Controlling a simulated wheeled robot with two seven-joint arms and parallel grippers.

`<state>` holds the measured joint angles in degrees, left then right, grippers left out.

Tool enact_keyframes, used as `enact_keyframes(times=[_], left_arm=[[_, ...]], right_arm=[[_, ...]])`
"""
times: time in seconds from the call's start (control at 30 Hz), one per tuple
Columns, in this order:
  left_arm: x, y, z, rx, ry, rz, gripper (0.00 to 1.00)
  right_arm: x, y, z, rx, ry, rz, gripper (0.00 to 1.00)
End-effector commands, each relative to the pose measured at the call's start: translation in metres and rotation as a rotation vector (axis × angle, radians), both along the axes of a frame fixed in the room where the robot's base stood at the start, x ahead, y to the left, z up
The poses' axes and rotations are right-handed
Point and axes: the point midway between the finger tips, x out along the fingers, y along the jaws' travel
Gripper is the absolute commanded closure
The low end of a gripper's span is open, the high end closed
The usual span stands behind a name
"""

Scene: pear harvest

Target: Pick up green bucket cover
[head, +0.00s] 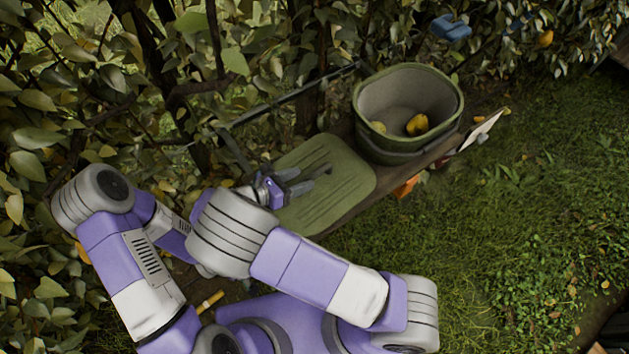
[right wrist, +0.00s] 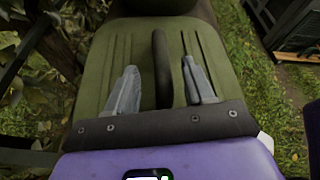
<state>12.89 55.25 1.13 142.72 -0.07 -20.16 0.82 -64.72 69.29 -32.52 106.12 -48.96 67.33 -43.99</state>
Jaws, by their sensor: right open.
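The green bucket cover (head: 345,187) lies flat on a wooden bench, its ridged top facing up. In the right wrist view the cover (right wrist: 100,62) fills the middle, with a dark raised handle (right wrist: 161,68) along its centre. My right gripper (head: 307,180) is open over the cover. In the right wrist view its grey fingers (right wrist: 160,82) stand apart, one on each side of the handle; I cannot tell whether they touch it. The green bucket (head: 390,146) stands open beside the cover, with yellow pears (head: 417,124) inside. My left gripper is hidden behind my arms.
The bench (head: 350,217) is narrow, with dense leafy branches (head: 60,110) behind it. A white card-like thing (head: 483,130) and an orange object (head: 406,187) are at its front edge. A blue object (head: 451,28) is among the leaves. The grass (head: 540,220) at right is mostly clear.

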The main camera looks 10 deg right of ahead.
Motion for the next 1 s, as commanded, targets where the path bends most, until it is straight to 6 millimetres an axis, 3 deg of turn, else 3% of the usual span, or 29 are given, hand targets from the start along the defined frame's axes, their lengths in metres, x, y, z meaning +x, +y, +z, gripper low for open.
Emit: enact_keyframes(times=[0.3, 0.63, 1.0], left_arm=[[0.0, 0.0, -0.018, 0.0, 0.0, 0.0, 0.0], [0.0, 0.0, -0.019, 0.0, 0.0, 0.0, 0.0], [0.0, 0.0, -0.019, 0.0, 0.0, 0.0, 0.0]], right_arm=[[0.014, -0.041, -0.013, 0.001, 0.0, -0.002, 0.47], [0.017, -0.048, -0.014, 0.001, 0.0, -0.001, 0.47], [0.017, -0.048, -0.015, 0.002, 0.0, -0.001, 1.0]])
